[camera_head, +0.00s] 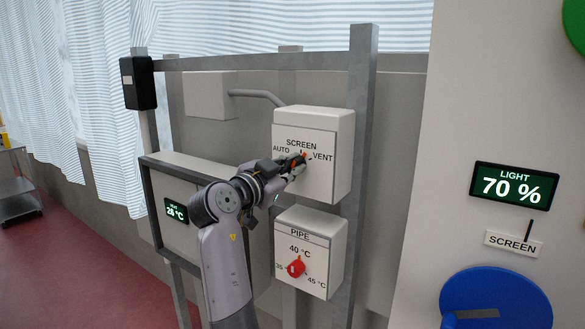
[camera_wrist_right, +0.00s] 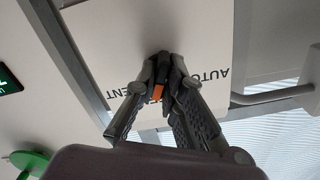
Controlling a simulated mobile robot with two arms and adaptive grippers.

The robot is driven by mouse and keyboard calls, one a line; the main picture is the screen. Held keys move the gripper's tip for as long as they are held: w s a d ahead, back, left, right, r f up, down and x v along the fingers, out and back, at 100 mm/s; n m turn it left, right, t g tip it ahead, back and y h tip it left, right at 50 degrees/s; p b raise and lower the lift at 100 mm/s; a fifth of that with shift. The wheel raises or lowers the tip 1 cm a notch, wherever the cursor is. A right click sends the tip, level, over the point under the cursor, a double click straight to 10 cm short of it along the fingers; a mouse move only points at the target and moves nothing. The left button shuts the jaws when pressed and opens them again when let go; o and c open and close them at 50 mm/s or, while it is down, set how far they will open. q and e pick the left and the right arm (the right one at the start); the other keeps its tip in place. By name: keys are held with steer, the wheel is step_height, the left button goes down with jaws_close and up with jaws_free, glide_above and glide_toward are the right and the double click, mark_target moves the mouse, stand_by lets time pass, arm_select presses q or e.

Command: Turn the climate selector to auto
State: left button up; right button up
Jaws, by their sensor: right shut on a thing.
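The climate selector box (camera_head: 342,150) is a light panel marked SCREEN at the top, AUTO at the left and VENT at the right. My right gripper (camera_head: 303,160) is at the middle of its face, shut on the dark selector knob, which shows an orange mark. In the wrist view, where the lettering is upside down, the fingers of my right gripper (camera_wrist_right: 165,80) close around the knob, with the orange mark (camera_wrist_right: 159,91) between them. The fingers hide most of the knob, so I cannot tell exactly which label it points to. My left gripper is not in view.
Below is a PIPE box (camera_head: 324,240) with a red knob (camera_head: 297,268). A temperature display (camera_head: 176,211) is at the left. A LIGHT display (camera_head: 513,186) reading 70 % and a blue disc (camera_head: 520,290) are on the right wall. Metal posts (camera_head: 357,100) frame the boxes.

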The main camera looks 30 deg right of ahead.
jaws_close()
steer(key=n, duration=0.8)
steer(key=shift+r+n+p, duration=0.1)
steer(key=shift+n+p, duration=0.2)
steer(key=shift+p, duration=0.1)
steer(key=n+p, duration=0.2)
steer(key=n, duration=0.2)
steer(key=shift+r, duration=0.1)
steer(key=shift+n+p, duration=1.05)
steer(key=shift+n, duration=1.15)
steer(key=o, duration=0.6)
jaws_free()
steer(key=shift+a+f, duration=0.1)
steer(key=shift+f, duration=0.1)
